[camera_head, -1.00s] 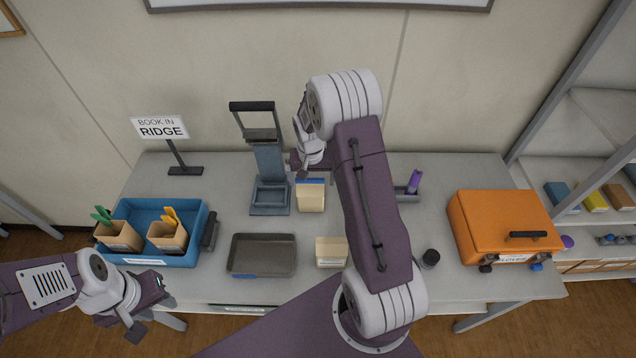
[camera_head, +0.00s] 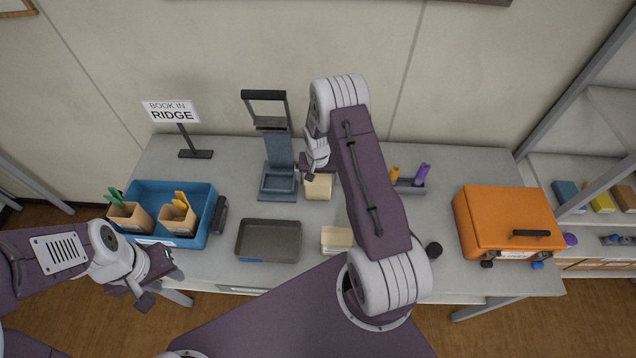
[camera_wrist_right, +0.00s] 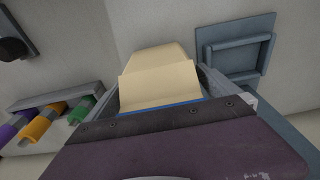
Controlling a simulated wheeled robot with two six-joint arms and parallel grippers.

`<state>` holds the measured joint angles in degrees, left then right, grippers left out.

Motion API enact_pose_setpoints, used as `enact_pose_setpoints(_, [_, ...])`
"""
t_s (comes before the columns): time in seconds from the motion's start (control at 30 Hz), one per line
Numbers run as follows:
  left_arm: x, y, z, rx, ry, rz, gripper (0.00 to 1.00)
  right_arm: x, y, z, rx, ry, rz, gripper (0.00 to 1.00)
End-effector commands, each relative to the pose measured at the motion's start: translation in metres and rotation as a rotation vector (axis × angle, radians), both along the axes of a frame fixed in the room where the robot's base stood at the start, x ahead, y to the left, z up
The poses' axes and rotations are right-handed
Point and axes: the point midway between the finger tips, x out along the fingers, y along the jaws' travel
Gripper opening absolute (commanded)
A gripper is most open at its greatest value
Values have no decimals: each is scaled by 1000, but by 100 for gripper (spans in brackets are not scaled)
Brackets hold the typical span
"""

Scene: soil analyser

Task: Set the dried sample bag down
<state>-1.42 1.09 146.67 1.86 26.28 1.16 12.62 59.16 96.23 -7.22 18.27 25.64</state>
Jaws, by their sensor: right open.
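A tan paper bag (camera_head: 318,187) is at the table's back middle, just right of the grey-blue press-like stand. In the right wrist view the bag (camera_wrist_right: 160,82) lies between the fingers, with a blue strip along its near edge. My right gripper (camera_head: 316,166) is open close above and behind the bag in the head view. Whether the fingers touch the bag cannot be told, and the arm hides part of that area. My left gripper (camera_head: 158,281) is open and empty in front of the table's left edge.
The stand (camera_head: 278,168) is close on the left. A dark tray (camera_head: 268,258), a second tan block (camera_head: 336,238), a blue bin (camera_head: 160,240) with two tan bags, a marker holder (camera_head: 412,189) and an orange case (camera_head: 506,218) stand around. The sign reads RIDGE (camera_head: 172,112).

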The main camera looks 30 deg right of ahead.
Motion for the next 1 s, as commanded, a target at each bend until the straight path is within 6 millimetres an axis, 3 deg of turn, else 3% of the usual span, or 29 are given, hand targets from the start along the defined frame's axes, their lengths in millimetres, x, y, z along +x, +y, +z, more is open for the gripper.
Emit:
enact_pose_setpoints(0.27, [0,0,0,0,0,0,36,1,-1,-6,0,-2,0,97])
enact_pose_setpoints(0.57, [0,0,1,0,0,0,36,1,0,-5,-1,-3,0,14])
enact_pose_setpoints(0.83, [0,0,-1,0,0,0,36,2,-1,-2,-1,-3,0,12])
enact_pose_setpoints(1.0, [0,0,-8,0,0,0,36,2,-1,19,-1,-7,0,12])
